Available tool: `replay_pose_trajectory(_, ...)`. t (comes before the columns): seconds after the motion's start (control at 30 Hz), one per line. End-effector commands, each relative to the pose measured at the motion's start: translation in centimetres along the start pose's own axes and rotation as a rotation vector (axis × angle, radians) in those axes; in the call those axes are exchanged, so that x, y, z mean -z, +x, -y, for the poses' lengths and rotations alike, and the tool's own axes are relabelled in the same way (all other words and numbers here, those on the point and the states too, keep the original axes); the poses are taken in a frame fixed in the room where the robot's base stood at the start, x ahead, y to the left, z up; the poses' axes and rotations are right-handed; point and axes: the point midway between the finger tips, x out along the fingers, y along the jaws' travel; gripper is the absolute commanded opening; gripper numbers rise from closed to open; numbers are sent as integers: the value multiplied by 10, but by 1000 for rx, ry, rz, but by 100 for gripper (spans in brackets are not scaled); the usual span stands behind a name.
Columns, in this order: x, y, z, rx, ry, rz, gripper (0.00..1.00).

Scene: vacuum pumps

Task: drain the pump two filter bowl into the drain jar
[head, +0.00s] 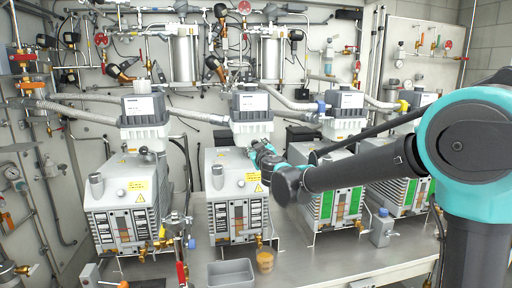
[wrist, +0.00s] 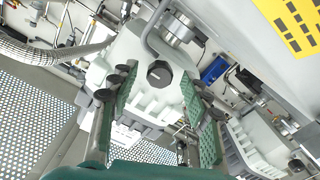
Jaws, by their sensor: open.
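Pump two appears to be the second grey pump (head: 235,190) from the left in the head view. A pale ribbed filter housing (head: 251,130) with a dark-banded top stands above it; I cannot tell which part is the bowl. My gripper (head: 262,158) is beside the pump's upper right, below the housing. In the wrist view my gripper (wrist: 160,84) is open, its green-padded fingers either side of a pale housing (wrist: 130,58) with a dark round knob (wrist: 159,74). I see no grip on it. A small amber cup (head: 264,260), possibly the drain jar, stands on the bench before the pump.
A grey tray (head: 231,274) lies left of the amber cup. A grey bottle (head: 381,228) stands farther right. Similar pumps (head: 126,200) flank this one. Hoses and pipes crowd the back wall. In the wrist view a ribbed hose (wrist: 50,52) runs at the left.

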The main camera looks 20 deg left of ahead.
Motion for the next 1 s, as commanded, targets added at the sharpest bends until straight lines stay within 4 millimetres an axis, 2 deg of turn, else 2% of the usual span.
replay_pose_trajectory(0.33, 0, -13, 0, 0, 0, 0, 48)
replay_pose_trajectory(0.77, 0, -17, 0, 0, 0, 0, 48)
replay_pose_trajectory(1.0, 0, -37, 0, 1, 0, 0, 48)
